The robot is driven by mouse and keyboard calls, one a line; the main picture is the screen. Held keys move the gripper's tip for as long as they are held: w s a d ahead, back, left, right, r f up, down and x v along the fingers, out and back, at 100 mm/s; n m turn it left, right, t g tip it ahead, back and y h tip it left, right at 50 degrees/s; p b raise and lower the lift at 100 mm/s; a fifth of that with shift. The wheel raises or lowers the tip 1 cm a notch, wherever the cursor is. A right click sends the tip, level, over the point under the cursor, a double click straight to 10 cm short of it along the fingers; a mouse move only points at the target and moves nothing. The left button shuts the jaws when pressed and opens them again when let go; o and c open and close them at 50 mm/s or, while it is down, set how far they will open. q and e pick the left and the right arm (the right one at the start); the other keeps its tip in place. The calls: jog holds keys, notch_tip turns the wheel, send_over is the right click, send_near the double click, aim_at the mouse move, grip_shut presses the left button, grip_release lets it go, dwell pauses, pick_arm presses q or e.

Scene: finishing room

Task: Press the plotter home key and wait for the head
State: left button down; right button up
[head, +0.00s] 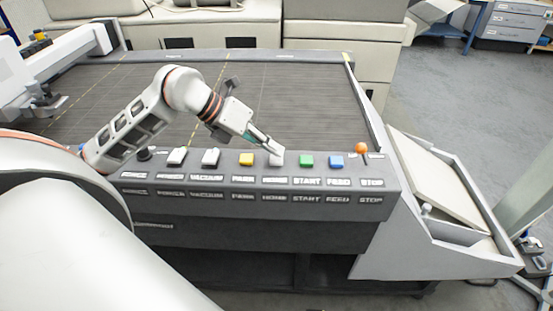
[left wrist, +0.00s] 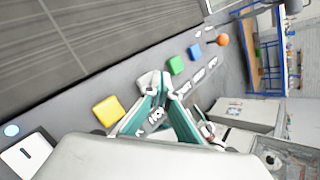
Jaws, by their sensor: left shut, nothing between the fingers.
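The plotter's front panel (head: 220,182) carries a row of keys with printed labels. The whitish home key (head: 277,159) sits above the HOME label, between the yellow and green keys. My left gripper (head: 276,149) is shut and empty, pointing down with its fingertips at the home key. In the left wrist view the fingertips (left wrist: 163,90) are right by the pale home key (left wrist: 147,81), partly hiding it. I cannot tell whether the key is pressed down. The plotter's white gantry (head: 60,56) stands at the left end of the bed. My right gripper is out of view.
A yellow key (head: 246,159), green key (head: 306,161) and blue key (head: 336,161) flank the spot, with an orange stop knob (head: 361,148) farther right. The dark plotter bed (head: 310,105) is clear. A grey bin (head: 450,200) is attached at the right.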

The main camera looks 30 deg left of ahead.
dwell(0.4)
pick_arm(q)
jog(key=shift+f+b, duration=0.45)
jog(key=shift+f, duration=0.2)
dwell(0.4)
jog(key=shift+r, duration=0.1)
jog(key=shift+r+p, duration=0.55)
jog(key=shift+r, duration=0.4)
